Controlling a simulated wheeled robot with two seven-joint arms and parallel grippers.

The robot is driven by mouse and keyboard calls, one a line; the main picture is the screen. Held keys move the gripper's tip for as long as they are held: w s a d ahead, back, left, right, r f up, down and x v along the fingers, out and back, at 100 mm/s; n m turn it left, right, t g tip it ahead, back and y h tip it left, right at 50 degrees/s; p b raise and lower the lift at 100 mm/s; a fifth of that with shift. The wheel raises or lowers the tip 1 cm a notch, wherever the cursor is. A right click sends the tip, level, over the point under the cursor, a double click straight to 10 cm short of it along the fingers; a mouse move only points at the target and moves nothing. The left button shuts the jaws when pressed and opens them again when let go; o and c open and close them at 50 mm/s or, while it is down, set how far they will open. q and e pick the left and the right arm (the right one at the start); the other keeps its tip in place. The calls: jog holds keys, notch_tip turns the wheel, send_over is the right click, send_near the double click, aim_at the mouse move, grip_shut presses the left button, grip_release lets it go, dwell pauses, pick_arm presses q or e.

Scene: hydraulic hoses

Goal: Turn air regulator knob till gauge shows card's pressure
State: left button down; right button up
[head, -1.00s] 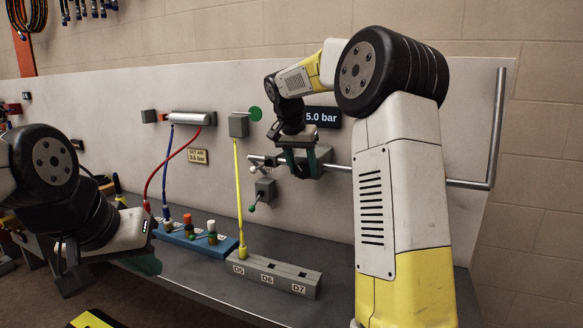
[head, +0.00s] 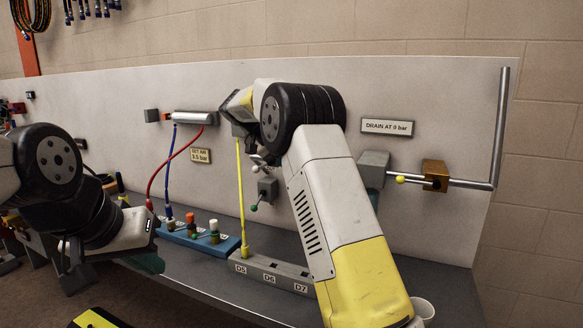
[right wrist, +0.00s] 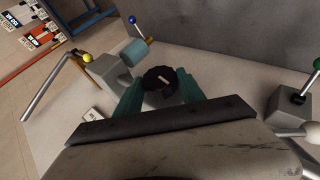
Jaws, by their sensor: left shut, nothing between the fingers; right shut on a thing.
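The card (head: 201,155) on the panel reads "SET AIR" and what looks like 3.5 bar. The pressure display is hidden behind my right arm in the head view. In the right wrist view, a black knob (right wrist: 158,77) with a pale pointer mark sits between the teal fingers of my right gripper (right wrist: 162,92), which is shut on it. The right gripper's fingers are hidden in the head view. My left gripper (head: 149,263) is low at the left, shut and empty, apart from the panel.
A "DRAIN AT 0 bar" sign (head: 387,127) hangs above a pipe with a brass block (head: 435,175) and a yellow-ended lever (head: 402,180). A grey D5–D7 block (head: 270,275) and a blue manifold (head: 205,243) sit on the bench. A white cup (head: 424,307) stands at lower right.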

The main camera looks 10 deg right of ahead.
dwell(0.5)
jog(key=o, duration=1.4)
jog(key=shift+c, duration=0.2)
jog(key=v, duration=0.8)
jog(key=shift+f, duration=0.15)
